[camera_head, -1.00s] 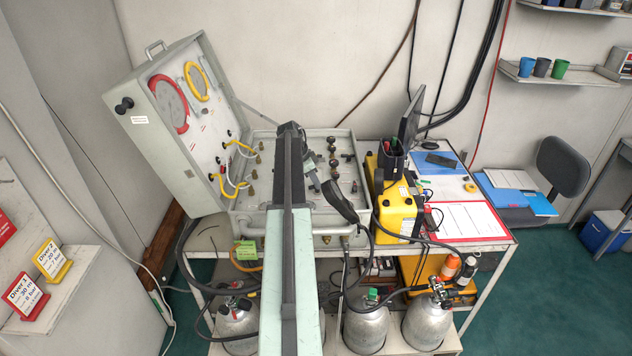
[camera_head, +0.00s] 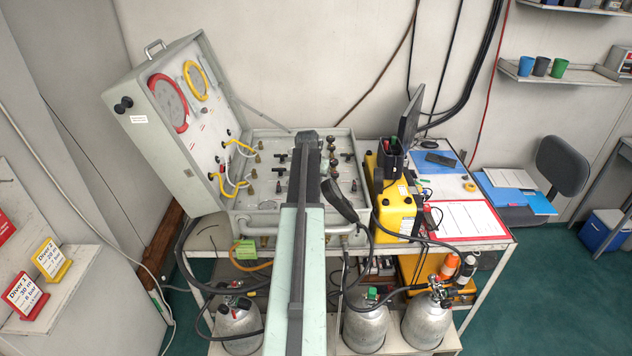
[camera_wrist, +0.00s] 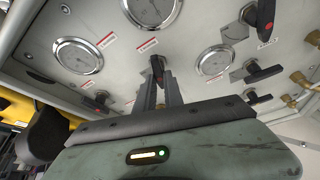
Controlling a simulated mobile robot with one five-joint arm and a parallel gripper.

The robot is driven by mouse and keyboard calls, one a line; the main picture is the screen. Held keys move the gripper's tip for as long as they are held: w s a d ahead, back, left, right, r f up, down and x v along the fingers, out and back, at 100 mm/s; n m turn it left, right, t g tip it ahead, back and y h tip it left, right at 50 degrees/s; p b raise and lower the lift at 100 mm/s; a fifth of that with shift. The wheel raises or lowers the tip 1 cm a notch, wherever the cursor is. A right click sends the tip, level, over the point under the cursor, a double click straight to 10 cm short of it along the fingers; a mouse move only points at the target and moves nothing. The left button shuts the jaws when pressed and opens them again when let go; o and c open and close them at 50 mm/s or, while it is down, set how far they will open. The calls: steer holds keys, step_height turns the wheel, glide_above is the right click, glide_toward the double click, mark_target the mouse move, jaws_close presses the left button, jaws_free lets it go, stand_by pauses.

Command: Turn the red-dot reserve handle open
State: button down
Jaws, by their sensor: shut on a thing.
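In the wrist view, my gripper (camera_wrist: 160,78) points at the grey panel face, its two narrow fingers close around a small black handle (camera_wrist: 157,64). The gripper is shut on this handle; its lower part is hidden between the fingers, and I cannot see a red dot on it. Another black handle (camera_wrist: 264,18) at the upper right carries a small red mark. More black handles (camera_wrist: 264,73) sit to the right. In the head view, the panel base (camera_head: 262,216) lies open on the bench; my arm covers its middle and hides the gripper.
Round gauges (camera_wrist: 78,55) surround the gripper on the panel. The open lid (camera_head: 178,150) leans at the left. A black handset (camera_head: 338,200) and a yellow case (camera_head: 397,212) stand right of my arm. Gas cylinders (camera_head: 366,328) stand below.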

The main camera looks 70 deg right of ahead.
steer(key=shift+s+n+t, duration=0.15)
steer(key=shift+n+t, duration=0.45)
steer(key=shift+n, duration=0.9)
steer(key=c, duration=1.5)
jaws_free()
steer(key=shift+o, duration=0.2)
steer(key=shift+r, duration=0.1)
steer(key=w+p+v, duration=0.1)
steer(key=p+v, duration=0.6)
steer(key=shift+s+r, duration=0.3)
steer(key=shift+s, duration=0.25)
